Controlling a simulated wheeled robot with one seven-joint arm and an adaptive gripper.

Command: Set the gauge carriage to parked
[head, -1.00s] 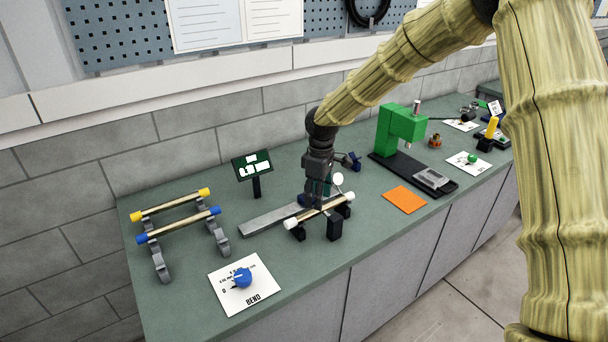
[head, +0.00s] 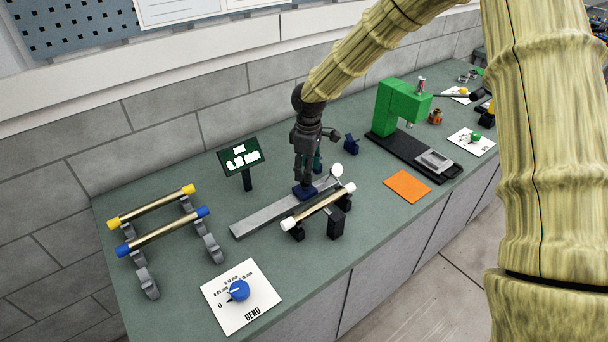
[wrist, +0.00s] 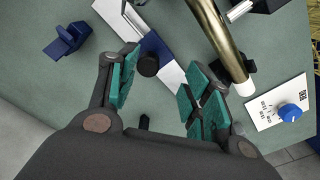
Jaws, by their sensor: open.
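The gauge carriage (head: 304,191) is a dark blue block on a flat grey rail (head: 262,215). A round white dial (head: 337,170) stands just right of it. In the wrist view the blue carriage (wrist: 157,45) crosses the pale rail (wrist: 172,76), with a black round knob (wrist: 148,65) at its near side. My gripper (head: 309,178) is above the carriage, pointing down. In the wrist view my gripper (wrist: 158,72) is open, its teal-padded fingers on either side of the knob. I cannot tell whether they touch it.
A brass tube with white ends (head: 318,208) lies on dark supports right beside the rail. A blue clip-like part (head: 351,144) stands behind. Two brass tubes on a grey rack (head: 165,238), a small screen (head: 241,157) and a BEND dial card (head: 250,309) are left. A green press (head: 392,108) is right.

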